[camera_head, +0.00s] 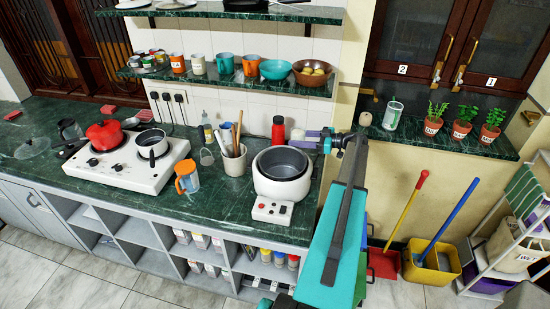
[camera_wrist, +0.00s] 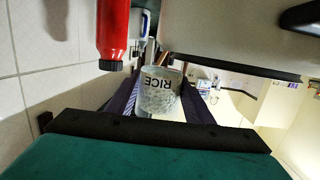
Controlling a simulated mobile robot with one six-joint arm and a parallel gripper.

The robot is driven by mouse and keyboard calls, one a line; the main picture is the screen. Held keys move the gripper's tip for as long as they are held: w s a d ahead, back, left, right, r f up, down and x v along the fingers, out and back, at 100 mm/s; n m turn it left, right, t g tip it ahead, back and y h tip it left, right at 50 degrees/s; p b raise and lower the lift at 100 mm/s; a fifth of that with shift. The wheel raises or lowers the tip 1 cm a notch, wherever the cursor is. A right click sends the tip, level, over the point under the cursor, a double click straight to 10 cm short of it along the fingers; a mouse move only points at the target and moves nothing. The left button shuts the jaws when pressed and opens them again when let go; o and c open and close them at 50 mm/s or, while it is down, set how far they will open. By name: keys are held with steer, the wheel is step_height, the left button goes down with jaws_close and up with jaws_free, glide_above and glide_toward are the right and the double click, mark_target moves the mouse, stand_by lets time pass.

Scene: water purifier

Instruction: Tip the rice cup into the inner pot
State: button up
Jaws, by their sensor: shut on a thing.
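My gripper (camera_head: 308,139) is shut on the rice cup (camera_wrist: 159,98), a pale cup marked RICE that sits between the purple fingers in the wrist view. The lettering is upside down there, as is the red bottle, so the cup looks about upright. In the head view the cup (camera_head: 297,135) is small and partly hidden by the fingers, at the back right of the white cooker (camera_head: 272,188). The grey inner pot (camera_head: 283,163) sits open in the cooker. I cannot make out the rice in the cup.
A red bottle (camera_head: 278,130) stands close behind the cooker, left of the cup. A utensil holder (camera_head: 233,160) is to the cooker's left. The shelf (camera_head: 215,78) with cups and bowls hangs above. A two-burner stove (camera_head: 125,165) stands farther left.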

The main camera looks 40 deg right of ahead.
mark_target(301, 138)
steer(key=shift+s+d, duration=0.2)
steer(key=shift+d, duration=0.45)
steer(key=shift+w+a, duration=0.15)
steer(key=shift+a, duration=0.05)
steer(key=shift+a+r+n, duration=0.1)
steer(key=shift+a+n, duration=0.1)
steer(key=shift+n, duration=0.1)
steer(key=shift+a+r+n+h, duration=0.15)
steer(key=shift+a+n+h, duration=0.2)
steer(key=shift+n, duration=0.25)
steer(key=shift+s+a+r+n+g+h, duration=0.2)
steer(key=shift+a+r+n+h, duration=0.2)
steer(key=shift+a+n, duration=0.2)
steer(key=shift+s+a+r+n+g+h, duration=0.1)
steer(key=shift+a+r+n+g+h, duration=0.1)
steer(key=shift+a+r+n+h, duration=0.35)
stand_by(1.0)
steer(key=shift+s+a+f+n, duration=0.1)
steer(key=shift+a+f+n, duration=0.5)
steer(key=shift+n, duration=0.15)
stand_by(0.4)
